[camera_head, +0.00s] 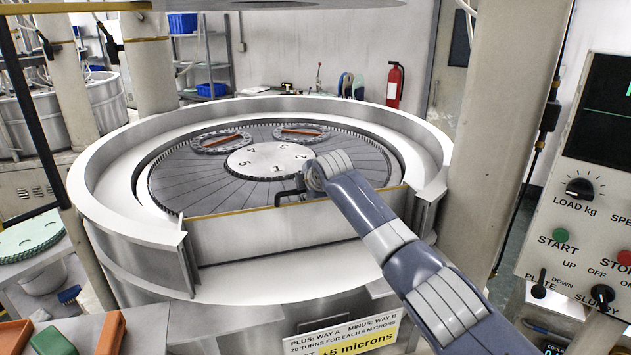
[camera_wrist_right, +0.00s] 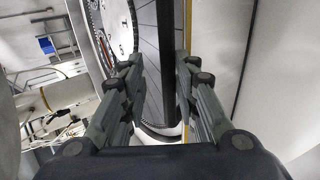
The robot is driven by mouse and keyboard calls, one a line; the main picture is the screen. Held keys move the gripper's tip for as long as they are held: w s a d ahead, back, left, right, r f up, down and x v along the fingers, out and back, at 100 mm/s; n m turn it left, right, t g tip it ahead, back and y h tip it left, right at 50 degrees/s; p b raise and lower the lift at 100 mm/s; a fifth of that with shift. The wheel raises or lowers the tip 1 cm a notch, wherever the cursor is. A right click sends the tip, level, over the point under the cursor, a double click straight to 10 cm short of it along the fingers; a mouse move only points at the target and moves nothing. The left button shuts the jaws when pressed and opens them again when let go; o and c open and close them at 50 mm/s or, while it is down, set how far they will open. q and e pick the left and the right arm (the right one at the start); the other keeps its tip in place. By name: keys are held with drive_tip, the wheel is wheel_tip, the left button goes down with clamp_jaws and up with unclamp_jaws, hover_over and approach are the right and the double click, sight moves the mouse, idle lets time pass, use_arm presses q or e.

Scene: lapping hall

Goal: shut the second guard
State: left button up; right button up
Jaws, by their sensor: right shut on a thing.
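A pale guard panel (camera_head: 270,237) with a yellow top edge stands upright across the front opening of the round machine tub (camera_head: 95,205). Which guard the task means by the second is not marked. My right gripper (camera_head: 289,196) is at the panel's top edge, near its middle, small and dark in the head view. My left gripper is not in view.
Inside the tub lie the dark segmented lapping plate (camera_head: 190,180), a numbered white centre disc (camera_head: 268,160) and two carriers (camera_head: 220,142) with orange pieces. A control panel (camera_head: 585,215) and post (camera_head: 500,130) stand on the right.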

drive_tip(key=v, duration=1)
drive_tip(key=shift+s+r, duration=0.25)
drive_tip(key=shift+s, duration=0.05)
drive_tip(key=shift+f, duration=0.1)
